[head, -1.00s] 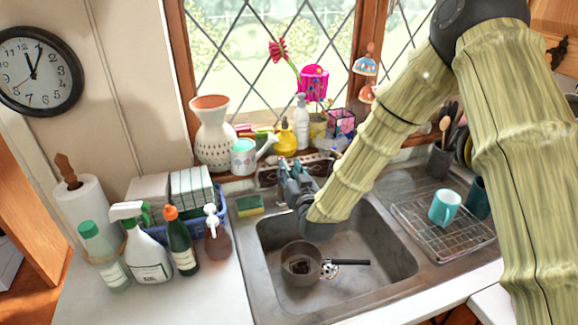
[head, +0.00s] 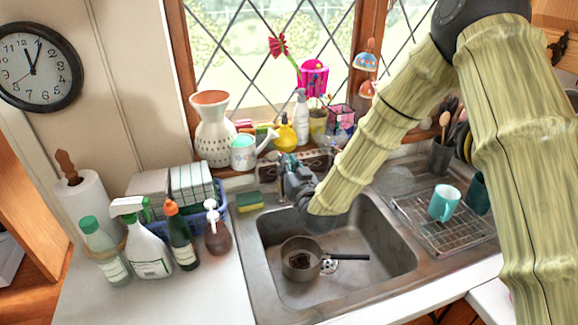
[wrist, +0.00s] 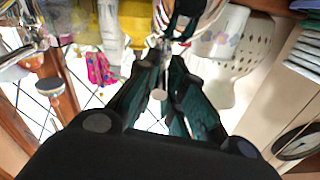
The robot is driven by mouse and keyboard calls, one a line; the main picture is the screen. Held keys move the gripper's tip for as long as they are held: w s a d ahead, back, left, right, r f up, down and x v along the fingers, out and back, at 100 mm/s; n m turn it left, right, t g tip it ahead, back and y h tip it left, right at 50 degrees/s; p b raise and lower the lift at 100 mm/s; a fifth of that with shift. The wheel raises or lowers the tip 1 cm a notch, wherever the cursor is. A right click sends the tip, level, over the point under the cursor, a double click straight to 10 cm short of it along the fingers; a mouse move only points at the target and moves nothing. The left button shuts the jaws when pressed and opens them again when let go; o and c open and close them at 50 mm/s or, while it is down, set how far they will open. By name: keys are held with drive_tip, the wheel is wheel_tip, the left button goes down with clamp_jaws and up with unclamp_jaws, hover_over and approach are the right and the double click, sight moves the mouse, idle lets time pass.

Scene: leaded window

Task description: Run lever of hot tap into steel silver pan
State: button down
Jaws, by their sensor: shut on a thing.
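The silver pan (head: 293,273) sits in the sink basin beside the drain, with its dark handle pointing right. Something dark shows inside it; I cannot tell what. My gripper (head: 297,170) is at the back of the sink, above the rear rim, and hides most of the tap in the head view. In the wrist view my gripper (wrist: 165,78) is shut around a slim metal lever (wrist: 159,94) with a pale round end, which shows between the fingers. I cannot see a water stream.
A watering can (head: 243,154), a white vase (head: 213,135) and a yellow sprayer (head: 286,136) stand on the sill behind the gripper. A sponge (head: 249,201) lies left of the basin. A teal mug (head: 443,203) stands on the rack at right. Bottles crowd the left counter.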

drive_tip(key=shift+w+d+n+g+y+b, duration=0.2)
drive_tip(key=shift+d+n+g+y+b, duration=0.25)
drive_tip(key=shift+n+y+b, duration=0.35)
drive_tip(key=shift+w+d+n+g+y+b, duration=0.25)
drive_tip(key=shift+n+g+y+b, duration=0.3)
drive_tip(key=shift+y, duration=0.45)
drive_tip(key=shift+w+d+n+g+y+b, duration=0.15)
drive_tip(key=shift+d+n+g+y+b, duration=0.2)
drive_tip(key=shift+n+g+y+b, duration=0.35)
drive_tip(key=c, duration=1.5)
unclamp_jaws()
drive_tip(key=v, duration=1.2)
drive_tip(key=shift+f, duration=0.3)
drive_tip(key=shift+d, duration=0.1)
